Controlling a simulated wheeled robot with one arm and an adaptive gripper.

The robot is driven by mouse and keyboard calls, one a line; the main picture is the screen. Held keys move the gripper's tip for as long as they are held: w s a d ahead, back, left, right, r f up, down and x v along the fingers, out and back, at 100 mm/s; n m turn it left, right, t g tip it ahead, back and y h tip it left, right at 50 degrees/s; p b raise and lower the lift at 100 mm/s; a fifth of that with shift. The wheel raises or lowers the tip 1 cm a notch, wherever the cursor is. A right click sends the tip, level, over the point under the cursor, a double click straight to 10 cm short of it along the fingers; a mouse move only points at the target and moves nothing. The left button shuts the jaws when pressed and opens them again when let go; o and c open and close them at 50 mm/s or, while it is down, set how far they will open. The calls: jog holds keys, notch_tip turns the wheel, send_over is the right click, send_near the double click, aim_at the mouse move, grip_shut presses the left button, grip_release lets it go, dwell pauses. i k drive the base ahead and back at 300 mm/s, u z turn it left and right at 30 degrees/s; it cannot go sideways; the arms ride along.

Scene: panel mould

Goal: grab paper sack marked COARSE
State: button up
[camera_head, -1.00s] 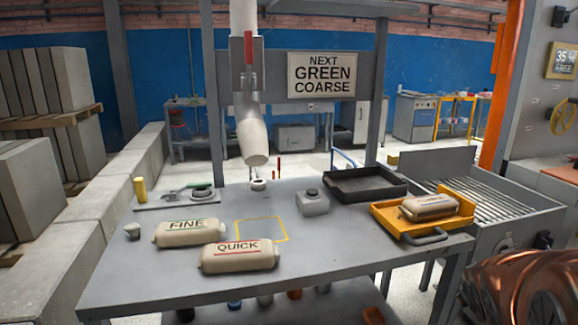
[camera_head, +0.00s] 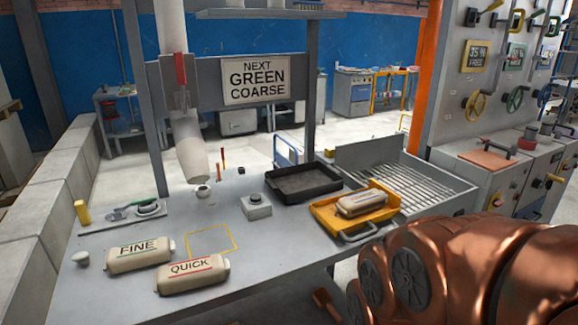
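A paper sack (camera_head: 362,203) lies in the yellow tray (camera_head: 324,217) at the right end of the grey table. Its label is too small to read surely. A sack marked FINE (camera_head: 140,255) and a sack marked QUICK (camera_head: 192,275) lie at the front left of the table, and neither is marked COARSE. A sign (camera_head: 256,80) behind the table reads NEXT GREEN COARSE. My copper-coloured arm fills the lower right, in front of the table's right side. My gripper is not in view.
A black tray (camera_head: 297,184) sits just behind the yellow tray. A roller conveyor (camera_head: 412,191) adjoins the table on the right. A pale spout (camera_head: 188,150) hangs over the table's back.

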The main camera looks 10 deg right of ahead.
aim_at(352, 206)
jog(key=z, duration=2.15)
jog(key=i, duration=2.05)
jog(key=u, duration=3.95)
